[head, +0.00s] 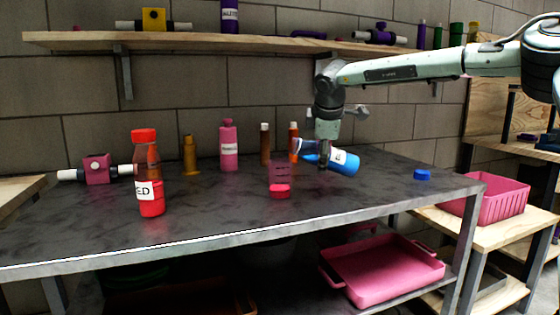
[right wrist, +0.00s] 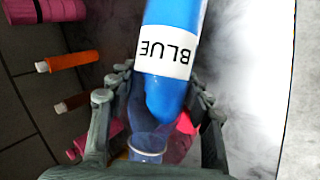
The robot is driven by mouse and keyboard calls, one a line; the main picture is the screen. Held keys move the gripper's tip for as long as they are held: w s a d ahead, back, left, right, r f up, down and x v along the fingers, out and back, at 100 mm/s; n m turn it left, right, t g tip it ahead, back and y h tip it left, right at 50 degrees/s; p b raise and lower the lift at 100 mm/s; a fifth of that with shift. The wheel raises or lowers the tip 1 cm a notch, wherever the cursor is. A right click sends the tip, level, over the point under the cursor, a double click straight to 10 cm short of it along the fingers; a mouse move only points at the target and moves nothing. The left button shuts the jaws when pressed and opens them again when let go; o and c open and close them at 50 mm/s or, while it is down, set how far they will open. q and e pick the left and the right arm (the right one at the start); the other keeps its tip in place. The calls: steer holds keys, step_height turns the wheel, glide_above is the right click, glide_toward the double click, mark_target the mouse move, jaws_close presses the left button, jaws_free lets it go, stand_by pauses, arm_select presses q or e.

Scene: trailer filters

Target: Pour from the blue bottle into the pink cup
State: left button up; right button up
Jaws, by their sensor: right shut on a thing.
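The blue bottle (head: 345,162) is tipped close to horizontal above the table, its clear open neck pointing left. My right gripper (head: 325,158) is shut around it; in the right wrist view the bottle (right wrist: 178,25) with its "BLUE" label lies between the fingers (right wrist: 160,95). The pink cup (head: 280,178), see-through with a solid pink base, stands upright on the table, left of and below the bottle's neck. In the right wrist view pink shows behind the neck, partly hidden. I cannot tell whether any liquid is flowing. My left gripper is out of view.
A red bottle (head: 150,185) stands at the left front of the table (head: 225,215). A pink bottle (head: 229,148) and several slim bottles stand behind. A blue cap (head: 422,175) lies at the right. A pink tray (head: 385,285) sits on the lower shelf.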

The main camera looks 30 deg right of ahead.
steer(key=shift+p, duration=0.35)
steer(key=shift+a+r+h+b, duration=0.1)
steer(key=shift+r+h+b, duration=0.2)
steer(key=shift+h+b, duration=0.2)
steer(key=shift+w+a+r+g+b, duration=0.1)
steer(key=shift+w+r+g+b, duration=0.1)
steer(key=shift+g+b, duration=0.1)
steer(key=shift+r+n, duration=0.1)
steer(key=shift+n, duration=0.2)
steer(key=shift+a+h+b, duration=0.1)
steer(key=shift+h+b, duration=0.2)
steer(key=shift+r+h+b, duration=0.3)
steer(key=shift+r+b, duration=0.05)
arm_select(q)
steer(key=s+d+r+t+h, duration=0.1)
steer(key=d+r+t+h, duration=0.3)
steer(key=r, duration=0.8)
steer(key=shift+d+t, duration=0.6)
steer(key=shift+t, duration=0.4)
arm_select(e)
steer(key=shift+r+g, duration=0.15)
steer(key=shift+g, duration=0.15)
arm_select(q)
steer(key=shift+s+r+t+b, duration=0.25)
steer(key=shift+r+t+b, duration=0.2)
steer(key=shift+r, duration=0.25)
arm_select(e)
steer(key=shift+r+n+h, duration=0.15)
steer(key=shift+n+h, duration=0.15)
